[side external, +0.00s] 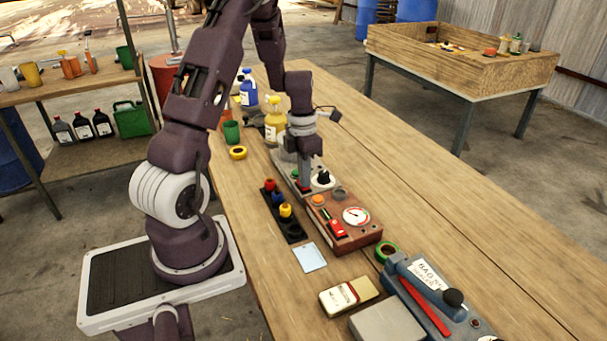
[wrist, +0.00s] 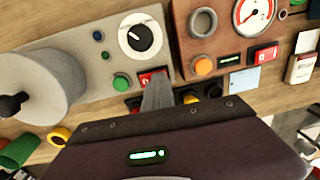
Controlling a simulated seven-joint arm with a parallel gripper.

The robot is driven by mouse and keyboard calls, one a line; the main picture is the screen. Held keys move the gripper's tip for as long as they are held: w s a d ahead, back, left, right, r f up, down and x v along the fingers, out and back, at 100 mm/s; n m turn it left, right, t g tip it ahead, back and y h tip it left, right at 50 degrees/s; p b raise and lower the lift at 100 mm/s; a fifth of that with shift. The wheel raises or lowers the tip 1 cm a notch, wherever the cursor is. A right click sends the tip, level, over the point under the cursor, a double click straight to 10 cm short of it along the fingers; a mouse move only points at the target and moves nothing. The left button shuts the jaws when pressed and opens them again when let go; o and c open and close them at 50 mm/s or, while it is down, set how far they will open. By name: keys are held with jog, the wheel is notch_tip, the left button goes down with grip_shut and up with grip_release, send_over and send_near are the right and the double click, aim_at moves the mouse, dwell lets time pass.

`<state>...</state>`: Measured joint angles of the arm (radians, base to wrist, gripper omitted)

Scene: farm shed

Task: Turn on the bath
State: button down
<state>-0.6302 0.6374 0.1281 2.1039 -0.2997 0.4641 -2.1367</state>
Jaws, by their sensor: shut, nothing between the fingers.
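The grey unit, apparently the bath, has a light grey panel (wrist: 105,50) with a white dial and black knob (wrist: 140,38), a green round button or lamp (wrist: 122,82) and a red switch (wrist: 152,76). A grey drum with a black knob (wrist: 38,85) stands at its left end in the wrist view. In the side view its dial (side external: 323,179) shows beside my gripper (side external: 305,186). My gripper is shut and empty, pointing down. Its fingertips (wrist: 157,92) are at the red switch and partly cover it; I cannot tell whether they touch. I cannot tell whether the green lamp is lit.
A brown box with a gauge (side external: 345,222), orange button and red switch stands close beside the grey unit. A black rack with coloured knobs (side external: 283,212) lies in front. Bottles (side external: 275,122) stand behind. A blue bag sealer (side external: 430,290) is nearer the camera. The table's right side is clear.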

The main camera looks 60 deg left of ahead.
jog(key=shift+s+d+f+y, duration=0.15)
jog(key=shift+d+f+y, duration=0.25)
jog(key=shift+y, duration=0.1)
jog(key=shift+a, duration=0.1)
jog(key=shift+a+r, duration=0.1)
jog(key=shift+a, duration=0.85)
notch_tip(320, 180, up, 15)
jog(key=d, duration=0.2)
jog(key=shift+f, duration=0.2)
